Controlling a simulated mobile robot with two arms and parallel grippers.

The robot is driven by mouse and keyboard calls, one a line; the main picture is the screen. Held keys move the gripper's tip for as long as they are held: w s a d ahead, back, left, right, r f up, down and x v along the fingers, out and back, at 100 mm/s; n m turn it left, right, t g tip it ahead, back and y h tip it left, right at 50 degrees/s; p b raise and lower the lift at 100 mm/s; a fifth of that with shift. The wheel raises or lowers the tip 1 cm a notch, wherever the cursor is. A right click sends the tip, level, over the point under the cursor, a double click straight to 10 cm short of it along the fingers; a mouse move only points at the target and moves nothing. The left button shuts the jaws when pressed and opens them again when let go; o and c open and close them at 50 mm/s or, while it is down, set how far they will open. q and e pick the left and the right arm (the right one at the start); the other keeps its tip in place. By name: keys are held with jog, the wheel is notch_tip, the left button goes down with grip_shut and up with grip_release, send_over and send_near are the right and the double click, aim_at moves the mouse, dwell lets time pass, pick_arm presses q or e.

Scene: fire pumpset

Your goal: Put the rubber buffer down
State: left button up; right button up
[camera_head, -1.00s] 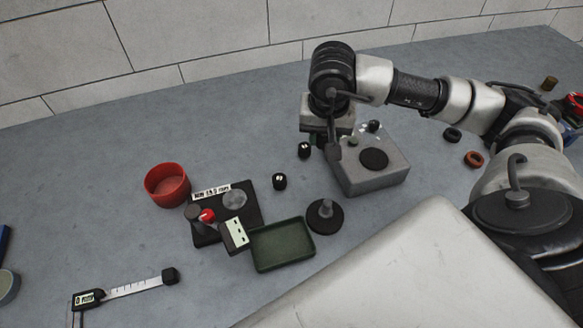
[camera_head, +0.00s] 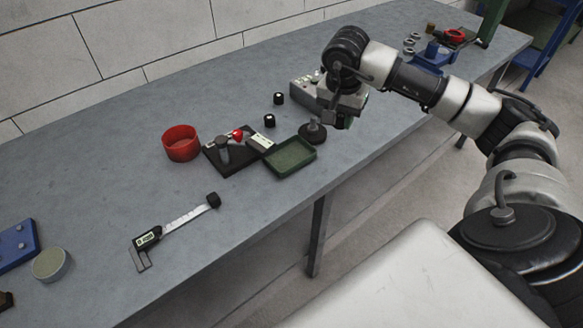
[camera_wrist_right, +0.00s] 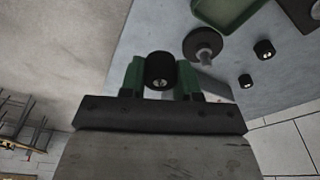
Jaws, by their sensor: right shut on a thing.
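My right gripper (camera_wrist_right: 160,74) is shut on a rubber buffer (camera_wrist_right: 160,68), a short black cylinder with a metal stud in its end, between its green fingers. In the head view this gripper (camera_head: 343,118) hangs over the table's front edge, right of the black disc with a stud (camera_head: 313,133); the held buffer is hidden there. Two similar black buffers stand on the table, one farther back (camera_head: 279,98) and one nearer (camera_head: 269,120). A green tray (camera_head: 303,168) lies left of the disc. My left gripper is not in view.
A grey block (camera_head: 303,88) stands partly behind my right gripper. A black fixture (camera_head: 222,163) with a red knob and a red bowl (camera_head: 181,143) are left of the tray. A caliper (camera_head: 178,223) lies front left. The table's middle left is bare.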

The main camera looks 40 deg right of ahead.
jog(key=w+a+f+p, duration=0.1)
jog(key=w+a+f, duration=0.2)
jog(key=a, duration=0.1)
send_over(290, 157)
jog(key=f, duration=0.3)
jog(key=shift+s+f+p, duration=0.25)
jog(key=shift+f+p, duration=0.1)
jog(key=shift+w+a+f, duration=0.15)
jog(key=shift+f, duration=0.3)
notch_tip(290, 157, down, 3)
jog(key=shift+f, duration=0.4)
jog(key=o, duration=0.6)
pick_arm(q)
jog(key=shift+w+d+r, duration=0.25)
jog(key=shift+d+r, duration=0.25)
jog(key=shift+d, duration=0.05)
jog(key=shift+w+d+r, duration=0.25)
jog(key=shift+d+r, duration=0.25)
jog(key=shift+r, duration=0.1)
pick_arm(e)
jog(key=shift+r, duration=0.1)
